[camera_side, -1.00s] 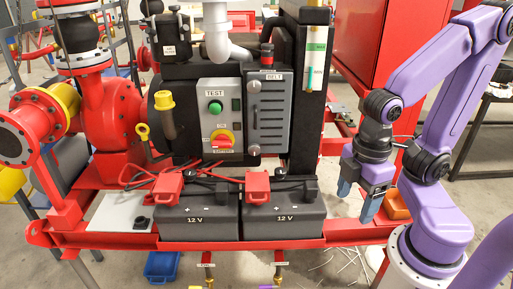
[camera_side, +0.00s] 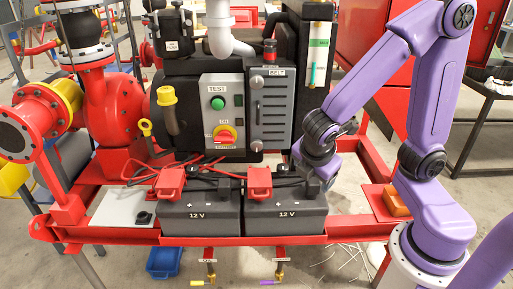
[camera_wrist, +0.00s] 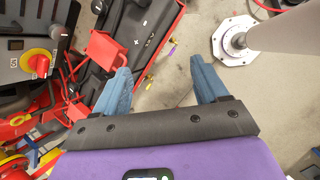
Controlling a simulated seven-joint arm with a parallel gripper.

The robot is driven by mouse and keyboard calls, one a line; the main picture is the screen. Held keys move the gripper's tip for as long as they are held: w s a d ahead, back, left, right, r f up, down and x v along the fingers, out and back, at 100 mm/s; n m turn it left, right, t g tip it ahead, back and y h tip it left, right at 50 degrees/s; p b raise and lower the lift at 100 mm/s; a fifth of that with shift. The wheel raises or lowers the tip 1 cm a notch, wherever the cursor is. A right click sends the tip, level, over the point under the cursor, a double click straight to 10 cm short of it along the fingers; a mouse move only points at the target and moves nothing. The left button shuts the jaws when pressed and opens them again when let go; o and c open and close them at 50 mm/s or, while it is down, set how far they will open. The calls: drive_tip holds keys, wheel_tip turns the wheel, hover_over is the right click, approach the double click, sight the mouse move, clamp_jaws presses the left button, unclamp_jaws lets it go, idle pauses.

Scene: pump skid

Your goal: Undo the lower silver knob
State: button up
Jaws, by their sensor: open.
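The lower silver knob (camera_side: 257,146) sits at the bottom of the grey BELT cover (camera_side: 272,112). The upper silver knob (camera_side: 257,81) is at the cover's top. In the wrist view, a small greyish knob (camera_wrist: 66,31) at the upper left, beside the red and yellow switch, looks like the lower one. My gripper (camera_wrist: 163,82) is open and empty, with its two blue fingers spread wide and floor between them. In the side view it is to the right of the lower knob, apart from it, above the right battery's end; its fingers are largely hidden there.
Two 12 V batteries (camera_side: 287,212) with red terminal covers stand below the cover. The red rotary switch (camera_side: 225,136) on the TEST panel is left of the knob. A black column rises right of the cover. An orange block (camera_side: 396,201) lies on the frame at right.

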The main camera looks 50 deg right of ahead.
drive_tip(key=w+d+f+n+t+h, duration=0.1)
drive_tip(key=w+f+n+t+h, duration=0.15)
drive_tip(key=w, duration=0.35)
drive_tip(key=w+f+n+t+h, duration=0.1)
drive_tip(key=w+n+h, duration=0.1)
drive_tip(key=w+n, duration=0.3)
drive_tip(key=n+t, duration=0.3)
drive_tip(key=n, duration=0.1)
approach(257, 146)
drive_tip(key=shift+m+h, duration=0.25)
drive_tip(key=shift+h, duration=0.1)
drive_tip(key=x, duration=0.9)
drive_tip(key=shift+w+a+f, duration=0.15)
drive_tip(key=shift+a+f, duration=0.05)
drive_tip(key=shift+f, duration=0.1)
drive_tip(key=c, duration=1.1)
